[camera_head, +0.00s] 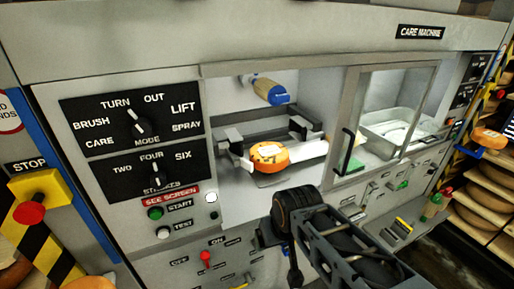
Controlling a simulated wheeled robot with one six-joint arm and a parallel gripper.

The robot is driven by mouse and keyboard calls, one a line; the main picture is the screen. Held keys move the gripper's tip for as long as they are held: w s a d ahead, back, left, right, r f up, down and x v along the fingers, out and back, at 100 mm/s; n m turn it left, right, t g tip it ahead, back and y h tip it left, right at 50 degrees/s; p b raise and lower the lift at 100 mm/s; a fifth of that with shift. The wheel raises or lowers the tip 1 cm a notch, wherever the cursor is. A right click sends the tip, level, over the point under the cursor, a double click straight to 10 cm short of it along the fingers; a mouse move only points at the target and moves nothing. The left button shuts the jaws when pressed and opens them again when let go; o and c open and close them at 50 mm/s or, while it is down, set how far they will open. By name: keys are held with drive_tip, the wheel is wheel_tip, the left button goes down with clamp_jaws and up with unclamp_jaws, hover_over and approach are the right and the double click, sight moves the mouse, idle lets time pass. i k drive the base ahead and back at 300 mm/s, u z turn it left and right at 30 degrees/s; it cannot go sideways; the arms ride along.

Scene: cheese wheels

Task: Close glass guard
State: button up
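The glass guard (397,100) is a clear pane in a grey frame on the front of the care machine. It stands over the right part of the machine's window, and the left part is open. Its black upright handle (347,150) is on its left edge. Inside the open part, an orange cheese wheel (270,156) sits by grey clamps. My dark arm reaches in from the lower right, in front of the machine and below the opening. My gripper (280,248) seems to be at its end, apart from the handle; its fingers are too unclear to read.
A blue-tipped roller (270,90) hangs above the cheese. A control panel with knobs (140,127) is at left, beside a red stop button (29,212). Levers and small switches line the lower front. Shelves of cheese wheels (484,190) stand at right.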

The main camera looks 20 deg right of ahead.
sight(351, 73)
drive_tip(key=z, duration=1.4)
drive_tip(key=i, duration=0.35)
